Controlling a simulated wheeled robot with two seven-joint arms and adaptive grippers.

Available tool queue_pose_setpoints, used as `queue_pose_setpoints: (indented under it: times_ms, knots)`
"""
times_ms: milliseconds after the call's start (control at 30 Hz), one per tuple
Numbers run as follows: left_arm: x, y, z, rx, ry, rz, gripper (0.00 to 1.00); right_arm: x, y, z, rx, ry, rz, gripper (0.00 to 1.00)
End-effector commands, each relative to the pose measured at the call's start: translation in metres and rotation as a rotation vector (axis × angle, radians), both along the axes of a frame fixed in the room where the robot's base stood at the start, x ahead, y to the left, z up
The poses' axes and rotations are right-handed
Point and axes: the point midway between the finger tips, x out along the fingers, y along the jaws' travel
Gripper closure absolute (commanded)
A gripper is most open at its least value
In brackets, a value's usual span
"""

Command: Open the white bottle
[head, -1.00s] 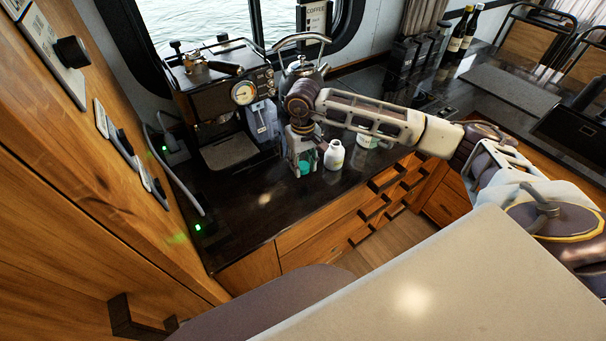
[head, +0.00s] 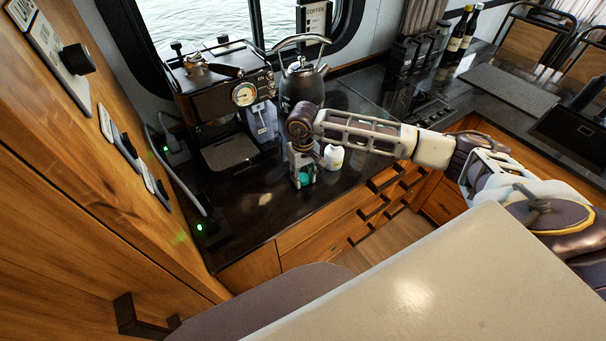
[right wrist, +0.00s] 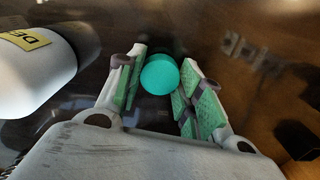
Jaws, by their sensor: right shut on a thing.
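The white bottle (head: 333,158) stands upright on the dark counter, just right of my right gripper. Its upper part is close under my right arm. It also shows in the right wrist view (right wrist: 30,70) at the left, with a yellow label, beside the fingers and outside them. My right gripper (head: 305,176) points down low over the counter. Its fingers, with green pads, are shut on a round teal cap (right wrist: 160,74), apart from the bottle. The bottle's mouth is not clear to see. My left gripper is not in view.
A coffee machine (head: 222,100) stands behind and left of the gripper, and a dark kettle (head: 302,84) stands behind my arm. Dark wine bottles (head: 463,30) are at the far right. The counter (head: 250,205) is clear at front left.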

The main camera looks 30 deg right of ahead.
Motion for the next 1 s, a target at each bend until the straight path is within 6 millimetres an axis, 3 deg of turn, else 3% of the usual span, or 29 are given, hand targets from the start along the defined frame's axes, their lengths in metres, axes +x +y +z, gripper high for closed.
queue_pose_setpoints:
  times_ms: [500, 533, 667, 1000]
  knots:
    - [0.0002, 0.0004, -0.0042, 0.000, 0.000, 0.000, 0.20, 0.0002, -0.0002, -0.0054, 0.000, -0.001, 0.000, 0.92]
    - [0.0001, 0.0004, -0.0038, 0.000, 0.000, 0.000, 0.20, 0.0001, -0.0002, -0.0051, 0.000, -0.001, 0.000, 0.61]
    - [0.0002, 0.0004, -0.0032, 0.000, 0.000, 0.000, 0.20, 0.0001, -0.0002, -0.0045, 0.000, -0.001, 0.000, 0.44]
    - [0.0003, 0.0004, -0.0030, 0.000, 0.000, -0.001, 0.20, 0.0002, -0.0002, -0.0042, 0.000, -0.001, 0.000, 0.42]
